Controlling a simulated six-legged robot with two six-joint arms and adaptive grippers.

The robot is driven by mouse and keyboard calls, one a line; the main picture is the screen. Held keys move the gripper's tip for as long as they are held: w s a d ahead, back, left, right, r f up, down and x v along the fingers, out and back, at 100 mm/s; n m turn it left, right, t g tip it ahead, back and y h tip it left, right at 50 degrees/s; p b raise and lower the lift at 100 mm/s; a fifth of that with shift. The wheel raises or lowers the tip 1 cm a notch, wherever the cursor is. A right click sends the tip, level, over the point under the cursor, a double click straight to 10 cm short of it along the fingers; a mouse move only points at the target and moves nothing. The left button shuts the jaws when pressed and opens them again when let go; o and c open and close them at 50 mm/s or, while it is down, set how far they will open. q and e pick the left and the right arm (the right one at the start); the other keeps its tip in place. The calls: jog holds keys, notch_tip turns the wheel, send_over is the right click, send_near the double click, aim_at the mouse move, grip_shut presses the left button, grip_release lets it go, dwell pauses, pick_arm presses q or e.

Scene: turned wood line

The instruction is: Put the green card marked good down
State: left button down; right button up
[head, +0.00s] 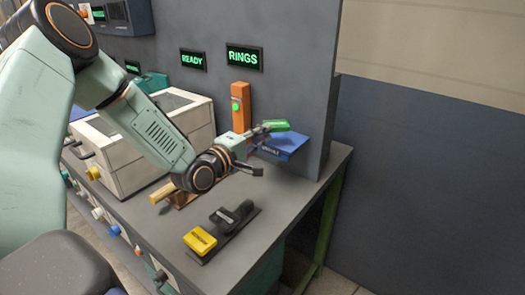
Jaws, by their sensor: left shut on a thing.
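My left gripper (266,131) reaches over the back right of the grey bench and is shut on the green card (278,126). The card shows as a small bright green piece at the fingertips, seen at a low angle; any marking on it is too small to read. It is held above a blue tray (291,147) by the back wall, apart from it as far as I can see. Part of the tray is hidden behind the gripper. My right gripper is not in view.
An orange post (240,108) with a green button stands behind the gripper. A yellow block (200,240) and a black device (232,214) lie on a dark base at the front. A pale box (150,150) stands left. The bench's (265,222) right front is clear.

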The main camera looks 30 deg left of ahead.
pick_arm(q)
jog(key=f, duration=0.1)
jog(key=f+b, duration=0.1)
jog(key=f, duration=0.2)
jog(key=shift+s+f, duration=0.2)
jog(key=shift+s, duration=0.1)
jog(key=c, duration=1.7)
grip_release()
jog(key=shift+w, duration=0.1)
jog(key=o, duration=0.3)
jog(key=shift+w+f, duration=0.1)
jog(key=shift+w, duration=0.1)
jog(key=shift+o, duration=0.2)
jog(key=shift+s, duration=0.1)
jog(key=shift+s+r, duration=0.15)
jog(key=shift+r, duration=0.05)
